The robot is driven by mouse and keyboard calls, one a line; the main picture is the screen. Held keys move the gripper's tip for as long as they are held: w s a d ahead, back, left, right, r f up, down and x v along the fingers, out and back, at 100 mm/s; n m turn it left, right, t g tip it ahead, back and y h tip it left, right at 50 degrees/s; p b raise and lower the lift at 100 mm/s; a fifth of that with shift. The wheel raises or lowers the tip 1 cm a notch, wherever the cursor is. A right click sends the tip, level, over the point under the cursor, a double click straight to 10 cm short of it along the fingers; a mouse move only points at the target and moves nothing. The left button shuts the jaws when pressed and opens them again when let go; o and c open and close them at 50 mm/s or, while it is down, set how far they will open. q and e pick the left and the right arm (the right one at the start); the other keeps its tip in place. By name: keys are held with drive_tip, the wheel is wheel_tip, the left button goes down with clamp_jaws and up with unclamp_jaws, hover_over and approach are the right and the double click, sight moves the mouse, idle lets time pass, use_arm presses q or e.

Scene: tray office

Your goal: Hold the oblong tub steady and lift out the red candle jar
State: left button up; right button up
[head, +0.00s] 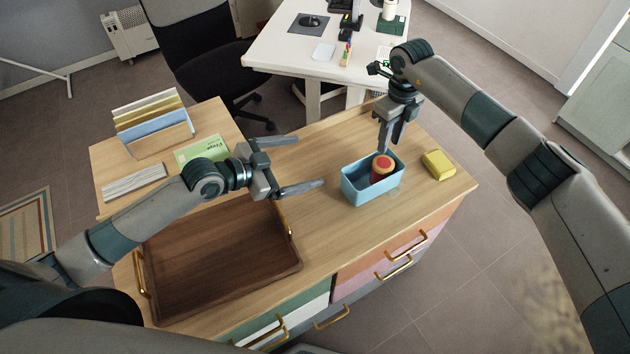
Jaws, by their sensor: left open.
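The light-blue oblong tub (372,196) stands on the wooden desk top towards its right side. The red candle jar (382,168) is inside the tub, towards its right half, with its round top showing; its lower part is hidden by the tub wall. My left gripper (308,163) is open and empty, left of the tub and apart from it, its fingers pointing towards the tub. My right gripper (389,149) points down just above the candle jar at the tub's back side. Its fingers overlap in this view, so I cannot tell its opening or any contact.
A yellow block (438,165) lies right of the tub. A brown wooden tray (222,262) with brass handles fills the front left. A file rack (155,130), a green booklet (202,149) and a grey slatted piece (134,181) lie behind. Bare desk separates tray and tub.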

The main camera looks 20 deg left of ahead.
sight(374, 171)
use_arm(q)
drive_tip(key=s+d+f+n, duration=0.1)
drive_tip(key=s+d+f, duration=0.1)
drive_tip(key=d+f, duration=0.1)
drive_tip(key=shift+s+d+f+n+h, duration=0.2)
drive_tip(key=shift+s+d+n+h, duration=0.15)
drive_tip(key=shift+d, duration=0.55)
drive_tip(key=shift+w+d, duration=0.1)
drive_tip(key=shift+w, duration=0.05)
drive_tip(key=x, duration=1.7)
drive_tip(key=shift+d+f, duration=0.1)
drive_tip(key=shift+f, duration=0.1)
drive_tip(key=c, duration=1.2)
use_arm(e)
drive_tip(key=o, duration=0.5)
drive_tip(key=n, duration=0.2)
drive_tip(key=r+n, duration=0.1)
drive_tip(key=n, duration=0.4)
drive_tip(key=shift+w+a+r, duration=0.1)
drive_tip(key=shift+a+r, duration=0.05)
drive_tip(key=shift+r, duration=0.15)
